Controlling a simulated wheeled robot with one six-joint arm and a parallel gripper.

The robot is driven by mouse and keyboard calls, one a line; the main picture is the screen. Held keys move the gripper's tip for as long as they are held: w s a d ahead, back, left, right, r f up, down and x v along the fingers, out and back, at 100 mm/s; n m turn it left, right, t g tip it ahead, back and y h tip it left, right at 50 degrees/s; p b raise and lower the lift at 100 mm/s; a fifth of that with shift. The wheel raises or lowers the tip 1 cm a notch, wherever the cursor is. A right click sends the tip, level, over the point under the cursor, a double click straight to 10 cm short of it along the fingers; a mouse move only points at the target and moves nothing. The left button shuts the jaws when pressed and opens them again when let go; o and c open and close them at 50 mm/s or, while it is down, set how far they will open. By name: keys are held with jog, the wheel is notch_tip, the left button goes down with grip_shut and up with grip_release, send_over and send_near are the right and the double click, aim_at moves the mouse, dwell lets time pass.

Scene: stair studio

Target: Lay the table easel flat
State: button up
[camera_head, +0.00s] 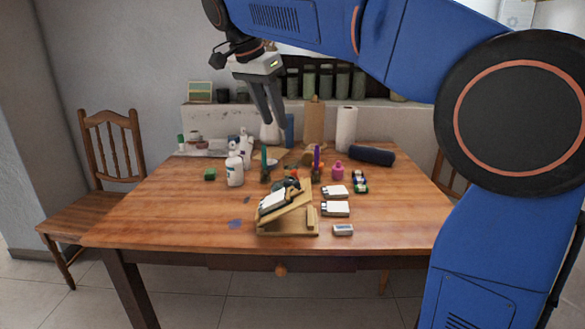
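The wooden table easel (298,213) stands near the front middle of the table. Its panel is tilted up above a flat base, rising toward the right. A white item with a dark edge (273,201) lies on the sloping panel. My gripper (275,122) hangs in the air above the back of the table, well away from the easel and up and to the left of it. Its two grey fingers point down with a narrow gap between them, and I see nothing held.
The table's front left and right are mostly clear.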

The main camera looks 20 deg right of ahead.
aim_at(293, 171)
jog(key=x, duration=1.7)
jog(key=shift+w, duration=0.2)
jog(key=shift+c, duration=0.3)
grip_shut()
